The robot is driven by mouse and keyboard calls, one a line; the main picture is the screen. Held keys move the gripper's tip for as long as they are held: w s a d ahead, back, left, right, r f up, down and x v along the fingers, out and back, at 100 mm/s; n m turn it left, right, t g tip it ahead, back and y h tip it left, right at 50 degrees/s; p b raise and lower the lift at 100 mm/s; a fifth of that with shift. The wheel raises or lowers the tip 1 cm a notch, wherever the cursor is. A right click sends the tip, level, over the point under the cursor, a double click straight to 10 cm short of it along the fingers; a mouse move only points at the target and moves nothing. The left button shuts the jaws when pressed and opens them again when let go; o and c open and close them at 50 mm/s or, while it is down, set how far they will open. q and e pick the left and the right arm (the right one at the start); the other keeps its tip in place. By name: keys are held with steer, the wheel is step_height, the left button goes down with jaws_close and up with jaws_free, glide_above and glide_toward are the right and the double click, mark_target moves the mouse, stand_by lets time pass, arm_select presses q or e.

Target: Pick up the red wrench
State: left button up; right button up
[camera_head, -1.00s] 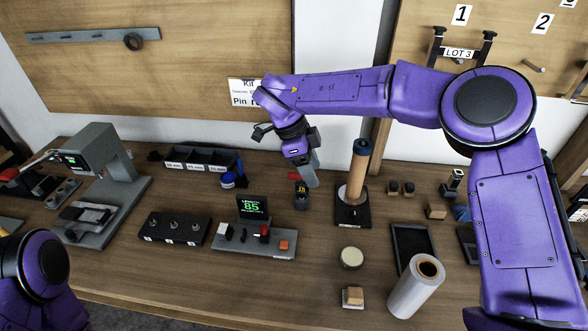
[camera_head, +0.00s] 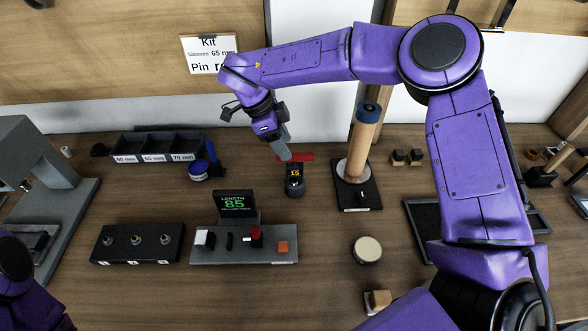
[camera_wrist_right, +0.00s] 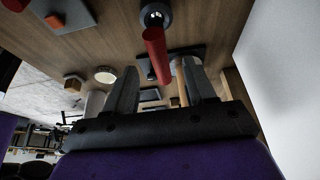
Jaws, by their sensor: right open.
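The red wrench (camera_head: 295,157) shows as a red bar just behind a small black device with a lit readout (camera_head: 294,175). In the right wrist view its red handle (camera_wrist_right: 156,56) reaches into the space between the fingers, its upper end by a dark round part. My right gripper (camera_head: 284,154) is over the wrench's left part and hides some of it. In the wrist view the right gripper (camera_wrist_right: 160,88) is open, a finger on each side of the handle, with no clear contact. My left arm shows at the lower left; its gripper is out of view.
A wooden cylinder on a black stand (camera_head: 361,145) rises close to the right of the gripper. A length display (camera_head: 236,205), a control panel (camera_head: 245,248) and a labelled bin (camera_head: 157,148) are to the left. A round pale disc (camera_head: 367,249) lies in front.

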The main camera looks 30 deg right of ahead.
mark_target(292, 161)
steer(key=p+x, duration=0.1)
steer(key=x, duration=0.6)
steer(key=shift+a+f+p, duration=0.15)
steer(key=shift+f+p, duration=0.1)
steer(key=shift+p, duration=0.1)
steer(key=shift+r, duration=0.1)
jaws_close()
